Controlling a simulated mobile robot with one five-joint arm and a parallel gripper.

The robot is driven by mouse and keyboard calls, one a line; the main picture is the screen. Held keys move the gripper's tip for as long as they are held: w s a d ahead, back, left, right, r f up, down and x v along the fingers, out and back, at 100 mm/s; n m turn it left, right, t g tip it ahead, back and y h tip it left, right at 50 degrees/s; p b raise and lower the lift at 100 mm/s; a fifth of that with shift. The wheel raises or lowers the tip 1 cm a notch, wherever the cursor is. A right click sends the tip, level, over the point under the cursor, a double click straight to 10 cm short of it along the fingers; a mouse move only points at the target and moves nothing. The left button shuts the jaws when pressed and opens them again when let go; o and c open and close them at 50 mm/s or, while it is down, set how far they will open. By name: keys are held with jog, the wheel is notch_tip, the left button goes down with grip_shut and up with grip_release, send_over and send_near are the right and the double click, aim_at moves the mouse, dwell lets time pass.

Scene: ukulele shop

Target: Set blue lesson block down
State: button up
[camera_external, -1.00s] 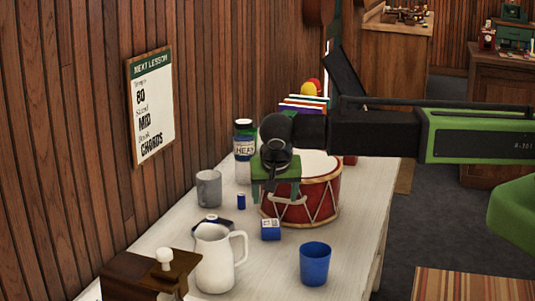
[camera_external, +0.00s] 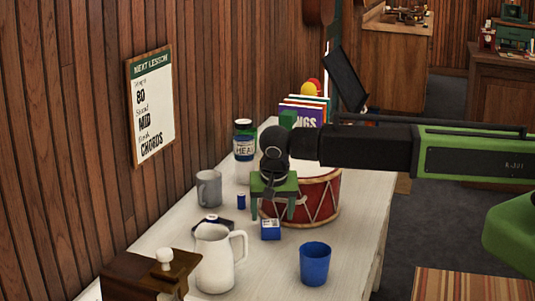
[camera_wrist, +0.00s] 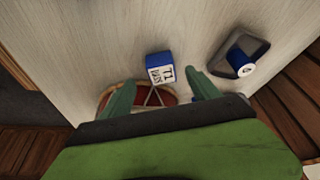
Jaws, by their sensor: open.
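The blue lesson block (camera_external: 271,229), with white printed faces, rests upright on the pale table in front of the drum. It also shows in the wrist view (camera_wrist: 160,62), just beyond and between my fingertips. My gripper (camera_external: 272,212) is open, its green fingers apart, just behind and above the block in the external view. The wrist view shows my gripper (camera_wrist: 159,78) with no object held between the fingers. I cannot tell whether a finger touches the block.
A red drum (camera_external: 322,202) stands close behind my gripper. A blue cup (camera_external: 314,264), white pitcher (camera_external: 215,262), grey mug (camera_external: 208,189) and small blue cylinder (camera_external: 241,201) stand around. A dark tray (camera_wrist: 264,52) holds a blue piece. Some table is bare between block and cup.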

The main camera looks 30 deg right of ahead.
aim_at(271, 224)
jog(key=shift+x, duration=0.8)
jog(key=b+x, duration=0.5)
jog(key=shift+w+a, duration=0.1)
jog(key=shift+w, duration=0.1)
jog(key=shift+r, duration=0.15)
jog(key=shift+c, duration=0.3)
grip_shut()
notch_tip(271, 224, up, 4)
jog(key=p, duration=0.4)
jog(key=s+a, duration=0.4)
jog(key=s, duration=0.6)
jog(key=s+a, duration=0.4)
jog(key=s, duration=0.5)
jog(key=s+a, duration=0.4)
jog(key=s, duration=0.6)
jog(key=shift+s+a+f, duration=0.1)
jog(key=shift+s+f, duration=0.2)
jog(key=shift+r, duration=0.1)
